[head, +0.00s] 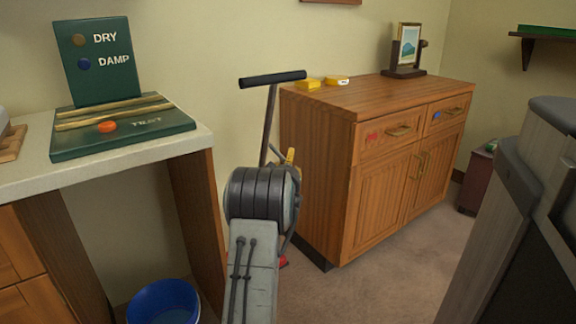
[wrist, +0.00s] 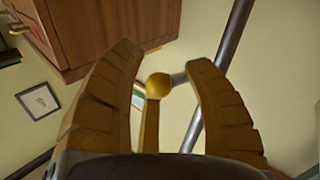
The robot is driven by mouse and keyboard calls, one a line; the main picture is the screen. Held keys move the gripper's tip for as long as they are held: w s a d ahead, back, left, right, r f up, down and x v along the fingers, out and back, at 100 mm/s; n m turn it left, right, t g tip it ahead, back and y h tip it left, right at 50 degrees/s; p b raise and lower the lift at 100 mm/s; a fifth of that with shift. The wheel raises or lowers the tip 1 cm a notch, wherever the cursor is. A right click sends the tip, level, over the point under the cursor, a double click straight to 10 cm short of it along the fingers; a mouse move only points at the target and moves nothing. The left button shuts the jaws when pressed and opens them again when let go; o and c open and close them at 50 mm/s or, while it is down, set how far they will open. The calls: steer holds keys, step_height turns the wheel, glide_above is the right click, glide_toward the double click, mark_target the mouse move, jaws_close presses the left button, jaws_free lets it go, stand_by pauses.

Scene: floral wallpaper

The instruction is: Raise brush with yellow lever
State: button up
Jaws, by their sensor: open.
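In the wrist view, a yellow lever with a round yellow knob (wrist: 159,86) stands between the two fingers of my gripper (wrist: 164,62). The fingers are open, with a gap on each side of the knob. A short grey stub joins the knob side to a grey pole (wrist: 215,75) behind it. In the head view, a dark upright pole (head: 268,125) with a black T-shaped handle (head: 272,79) rises behind my arm. A small yellow piece shows beside my arm; I cannot tell if it is lever or finger. My arm hides most of the lower part, and I see no brush.
A wooden cabinet (head: 317,170) stands close on the right, with yellow items (head: 308,84) on top. A counter (head: 30,170) with a green DRY/DAMP board (head: 95,62) is on the left. A blue bucket (head: 163,300) stands below it. Carpet is clear before the cabinet.

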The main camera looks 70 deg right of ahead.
jaws_close()
stand_by(0.5)
